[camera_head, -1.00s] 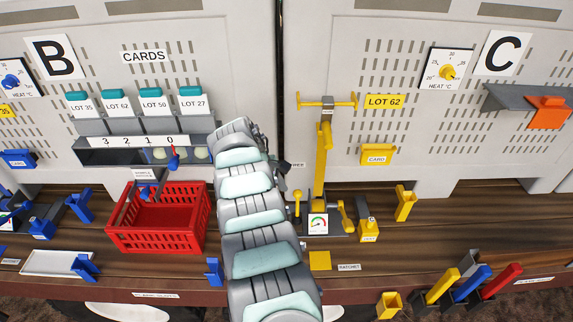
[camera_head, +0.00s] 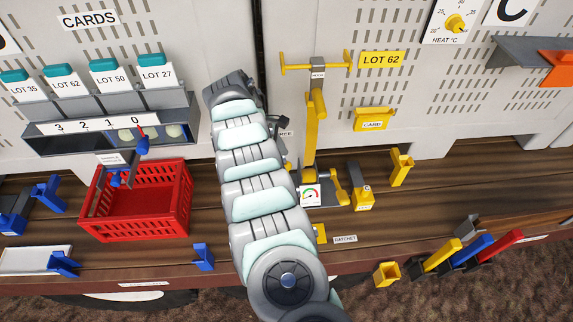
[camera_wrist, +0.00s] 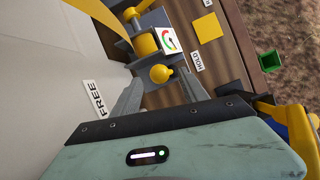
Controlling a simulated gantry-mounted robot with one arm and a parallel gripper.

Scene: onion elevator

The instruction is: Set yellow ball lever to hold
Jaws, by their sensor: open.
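The yellow ball lever (camera_wrist: 160,73) shows in the wrist view, its ball just beyond and between the tips of my gripper (camera_wrist: 159,92). The fingers are open, one on each side, and I cannot tell whether either touches it. The FREE label (camera_wrist: 97,98) is at the left and the HOLD label (camera_wrist: 198,62) at the right of the ball. The ball is nearer HOLD in the picture. A gauge (camera_wrist: 168,40) sits behind the ball; it also shows in the head view (camera_head: 310,195). In the head view my arm hides the fingers and most of the lever.
A red basket (camera_head: 135,205) is left of my arm. Coloured handles (camera_head: 472,250) stand at the front right. Bare wooden bench (camera_head: 460,185) lies right of the fixture.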

